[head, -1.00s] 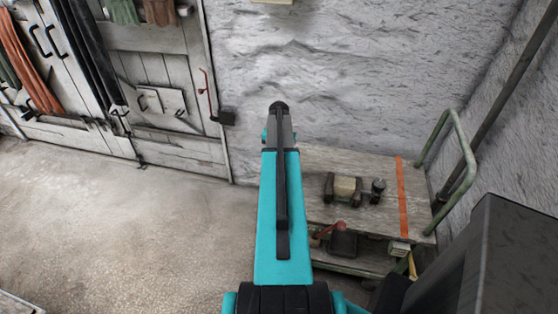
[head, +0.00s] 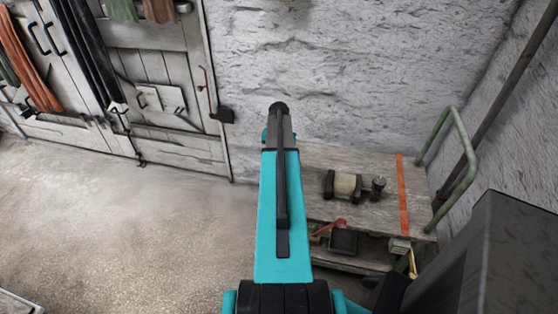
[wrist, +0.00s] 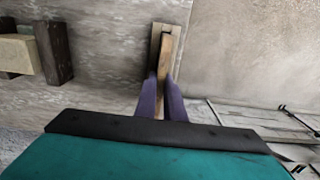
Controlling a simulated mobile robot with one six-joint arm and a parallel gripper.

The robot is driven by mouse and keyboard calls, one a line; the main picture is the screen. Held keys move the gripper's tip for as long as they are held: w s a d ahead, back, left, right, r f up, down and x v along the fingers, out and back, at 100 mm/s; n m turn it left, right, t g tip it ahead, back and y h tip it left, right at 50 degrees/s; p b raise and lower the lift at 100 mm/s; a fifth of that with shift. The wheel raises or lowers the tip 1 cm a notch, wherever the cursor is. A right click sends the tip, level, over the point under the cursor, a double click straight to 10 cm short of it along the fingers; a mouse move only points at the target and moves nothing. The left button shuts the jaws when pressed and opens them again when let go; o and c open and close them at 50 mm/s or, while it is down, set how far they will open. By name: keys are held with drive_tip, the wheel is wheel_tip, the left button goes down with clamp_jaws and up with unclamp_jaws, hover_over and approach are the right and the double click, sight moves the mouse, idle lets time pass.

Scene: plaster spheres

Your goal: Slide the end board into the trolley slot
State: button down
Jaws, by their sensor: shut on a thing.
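The end board (wrist: 168,55) shows edge-on in the wrist view as a narrow brown wooden strip. My gripper (wrist: 161,84) is shut on it, with a purple finger on each side. A paler wooden piece with a dark gap, which looks like the trolley slot (wrist: 155,40), lies around the board's far end at the edge of the trolley top. I cannot tell whether the board is inside it or above it. The trolley (head: 385,214) stands against the wall in the head view, with a green handle. There my arm hides the gripper, board and slot.
A pale block held between dark ends (head: 343,186) and a small dark cylinder (head: 378,187) sit on the trolley top; the block also shows in the wrist view (wrist: 15,55). An orange strip (head: 402,200) crosses the top. Open floor (head: 130,235) lies to the left.

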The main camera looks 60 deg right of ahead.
drive_tip(key=shift+f+b, duration=0.35)
drive_tip(key=shift+f, duration=0.4)
drive_tip(key=c, duration=1.8)
unclamp_jaws()
drive_tip(key=shift+o, duration=0.2)
drive_tip(key=shift+r, duration=0.15)
drive_tip(key=shift+r+p, duration=1.05)
drive_tip(key=shift+r, duration=0.85)
